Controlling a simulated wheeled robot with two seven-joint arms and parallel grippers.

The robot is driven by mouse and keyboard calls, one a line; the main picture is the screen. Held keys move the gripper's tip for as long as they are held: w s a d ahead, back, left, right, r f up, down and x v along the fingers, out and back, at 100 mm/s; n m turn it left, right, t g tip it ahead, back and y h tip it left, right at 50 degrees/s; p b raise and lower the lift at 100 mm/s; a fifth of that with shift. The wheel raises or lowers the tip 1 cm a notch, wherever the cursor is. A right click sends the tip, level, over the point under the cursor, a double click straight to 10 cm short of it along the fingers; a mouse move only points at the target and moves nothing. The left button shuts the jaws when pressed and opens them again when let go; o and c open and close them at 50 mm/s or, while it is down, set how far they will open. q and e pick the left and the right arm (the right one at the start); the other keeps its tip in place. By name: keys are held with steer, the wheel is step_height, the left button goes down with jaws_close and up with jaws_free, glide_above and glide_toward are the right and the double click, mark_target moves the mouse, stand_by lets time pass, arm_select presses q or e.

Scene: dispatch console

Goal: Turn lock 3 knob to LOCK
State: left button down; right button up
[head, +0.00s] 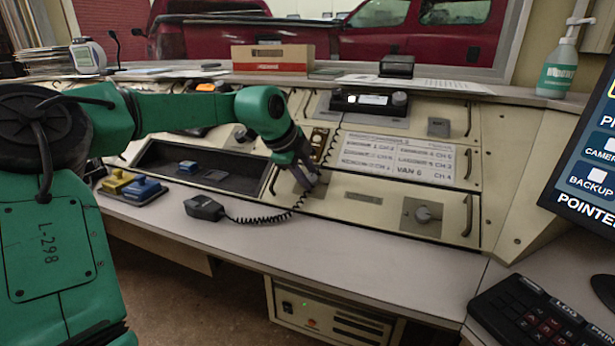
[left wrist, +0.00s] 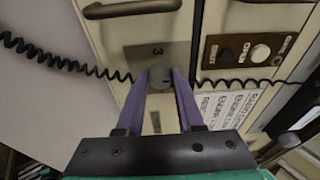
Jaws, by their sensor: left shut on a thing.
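My left gripper (head: 308,180) reaches from the left to the front of the sloped console panel. In the left wrist view, its two purple fingers (left wrist: 160,82) are closed on the sides of a round grey knob (left wrist: 160,76). The knob sits on a grey metal plate (left wrist: 140,57) marked with a 3, which reads upside down there. The fingers cover part of the knob and plate, so I cannot tell which position the knob points to. In the head view the gripper mostly hides this knob. My right gripper is in neither view.
Another knob (head: 422,214) is on the panel to the right. Blue (head: 145,189) and yellow (head: 117,181) blocks stand at left.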

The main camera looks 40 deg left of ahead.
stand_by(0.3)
arm_select(q)
steer(key=c, duration=0.5)
jaws_free()
steer(key=shift+s+r, duration=0.1)
steer(key=shift+r, duration=0.15)
steer(key=p+v, duration=0.1)
steer(key=v, duration=1.3)
steer(key=shift+p, duration=0.35)
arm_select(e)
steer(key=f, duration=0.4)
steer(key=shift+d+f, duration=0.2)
